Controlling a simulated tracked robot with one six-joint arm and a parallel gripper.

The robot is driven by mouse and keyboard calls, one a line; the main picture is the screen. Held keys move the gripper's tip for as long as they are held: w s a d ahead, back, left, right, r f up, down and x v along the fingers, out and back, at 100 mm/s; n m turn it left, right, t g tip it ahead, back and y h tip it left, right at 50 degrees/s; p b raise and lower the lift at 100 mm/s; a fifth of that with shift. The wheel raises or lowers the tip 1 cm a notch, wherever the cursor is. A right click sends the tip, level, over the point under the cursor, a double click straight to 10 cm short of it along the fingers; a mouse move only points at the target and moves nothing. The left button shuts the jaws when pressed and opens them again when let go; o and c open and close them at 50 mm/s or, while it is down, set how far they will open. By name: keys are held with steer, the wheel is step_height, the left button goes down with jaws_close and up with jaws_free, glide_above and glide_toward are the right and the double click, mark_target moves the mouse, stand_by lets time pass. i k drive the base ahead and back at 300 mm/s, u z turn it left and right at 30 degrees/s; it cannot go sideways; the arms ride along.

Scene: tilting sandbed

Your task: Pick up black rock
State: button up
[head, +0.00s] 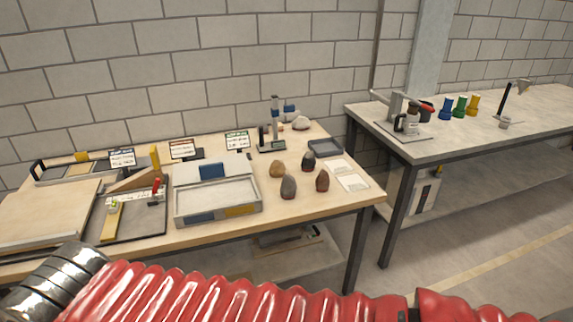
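Several rocks stand close together on the right part of the near wooden table. A dark, nearly black rock (309,162) is at the back right of this group. A dark grey rock (289,188) is at the front left. A brown rock (277,170) is at the back left, and a dark reddish-brown rock (322,181) is at the front right. Which one counts as the black rock is hard to tell at this size. My arm's red ribbed sleeve crosses the bottom of the picture. My gripper is not in view.
A grey sandbed tray (217,218) stands left of the rocks. White cards (350,175) and a dark tray (325,147) lie to the right. A stand (274,125) and a pale rock (300,124) are behind. A second table (480,125) stands right, beyond a gap.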

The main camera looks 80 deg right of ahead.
mark_target(309, 162)
steer(key=u, duration=1.15)
steer(key=k, duration=2.4)
steer(key=z, duration=1)
